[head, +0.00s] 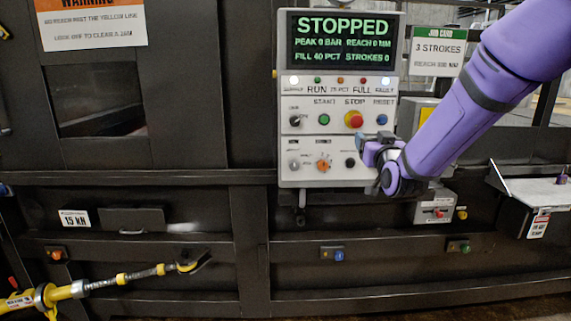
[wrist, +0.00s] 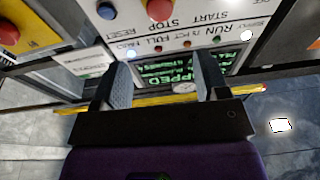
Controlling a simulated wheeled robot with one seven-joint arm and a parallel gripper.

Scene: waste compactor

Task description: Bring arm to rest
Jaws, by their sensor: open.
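My purple arm reaches in from the upper right of the head view. My gripper (head: 366,146) is in front of the lower right of the grey control panel (head: 340,180), just below the red stop button (head: 354,119). The wrist view sees the panel upside down. There my gripper (wrist: 164,78) is open, with its two dark fingers apart and nothing between them. The panel's screen (wrist: 165,74) shows behind the fingers. In the head view the screen (head: 343,40) reads STOPPED. I cannot tell whether the gripper touches the panel.
A dark compactor body fills the back, with a window (head: 97,99) at left. A yellow bar (head: 120,278) juts out at lower left. A grey shelf (head: 535,193) sticks out at right. A small grey box (head: 434,208) hangs below my wrist.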

